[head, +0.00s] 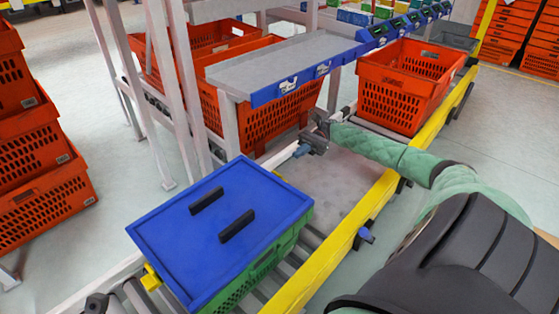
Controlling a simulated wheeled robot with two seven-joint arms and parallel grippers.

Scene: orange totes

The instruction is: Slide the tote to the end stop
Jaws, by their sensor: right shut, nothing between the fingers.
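An orange tote (392,101) stands upright on the conveyor beyond my right gripper, in the upper right of the head view. A green tote (272,262) with a blue lid (165,237) and two black bars on top sits on the rollers nearer to me. My right gripper (312,136) is shut and empty, above the conveyor between the two totes and apart from the orange one. I cannot clearly pick out an end stop; a small yellow piece (152,278) shows at the green tote's left corner. My left gripper is not in view.
A yellow rail (345,237) runs along the conveyor's near side. A grey shelf (278,63) with blue edging overhangs more orange totes (262,118) behind. Orange totes are stacked at left (45,195) and far right (510,30). The conveyor between the two totes is clear.

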